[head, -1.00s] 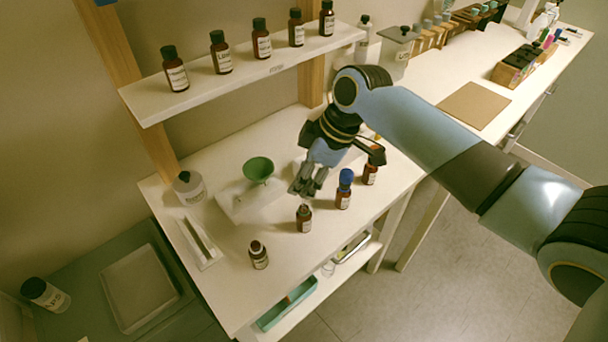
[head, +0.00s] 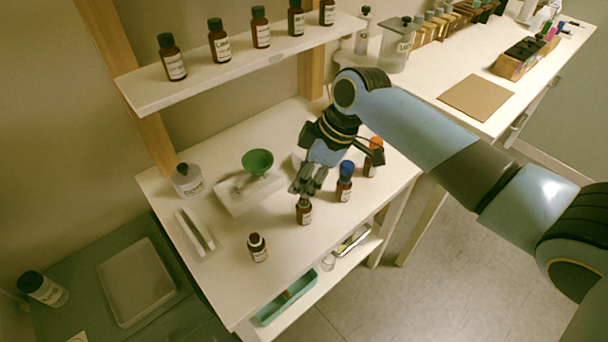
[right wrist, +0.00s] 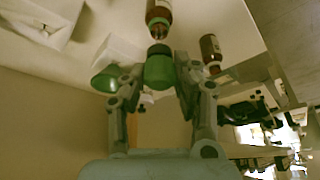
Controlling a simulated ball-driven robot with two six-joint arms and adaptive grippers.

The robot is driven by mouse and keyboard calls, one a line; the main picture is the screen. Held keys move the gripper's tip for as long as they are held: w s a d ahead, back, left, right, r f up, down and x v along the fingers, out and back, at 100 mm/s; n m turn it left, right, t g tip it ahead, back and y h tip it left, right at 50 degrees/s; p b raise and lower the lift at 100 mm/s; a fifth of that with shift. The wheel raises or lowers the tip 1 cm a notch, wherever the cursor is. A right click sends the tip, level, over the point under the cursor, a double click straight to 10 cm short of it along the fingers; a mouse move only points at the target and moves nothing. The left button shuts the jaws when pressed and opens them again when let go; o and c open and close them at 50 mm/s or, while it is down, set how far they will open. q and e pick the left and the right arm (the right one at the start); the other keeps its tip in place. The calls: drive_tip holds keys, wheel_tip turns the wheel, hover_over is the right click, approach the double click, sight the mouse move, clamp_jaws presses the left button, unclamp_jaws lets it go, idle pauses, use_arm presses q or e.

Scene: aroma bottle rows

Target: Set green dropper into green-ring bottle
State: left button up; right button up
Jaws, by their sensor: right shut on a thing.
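My right gripper (head: 306,190) points down over the table, just above a brown bottle (head: 303,212) with a white label. In the right wrist view its fingers (right wrist: 160,80) are shut on the green dropper (right wrist: 158,68). The same bottle (right wrist: 158,12) shows there, its neck with a green ring (right wrist: 158,24) lined up with the dropper. The dropper's tip is close to the bottle mouth; I cannot tell how far inside it is. In the head view the fingers hide the dropper and the bottle's top. My left gripper is out of view.
A blue-capped bottle (head: 344,184) and an orange-capped bottle (head: 372,160) stand behind to the right. Another brown bottle (head: 257,248) stands at the front left. A green funnel (head: 257,162) sits on a white stand. Several brown bottles line the shelf (head: 240,72).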

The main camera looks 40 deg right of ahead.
drive_tip(key=shift+f, duration=0.15)
drive_tip(key=shift+f+b, duration=0.9)
drive_tip(key=shift+f, duration=0.4)
drive_tip(key=o, duration=0.7)
wheel_tip(320, 180, up, 7)
drive_tip(key=p, duration=0.7)
drive_tip(key=shift+r, duration=0.1)
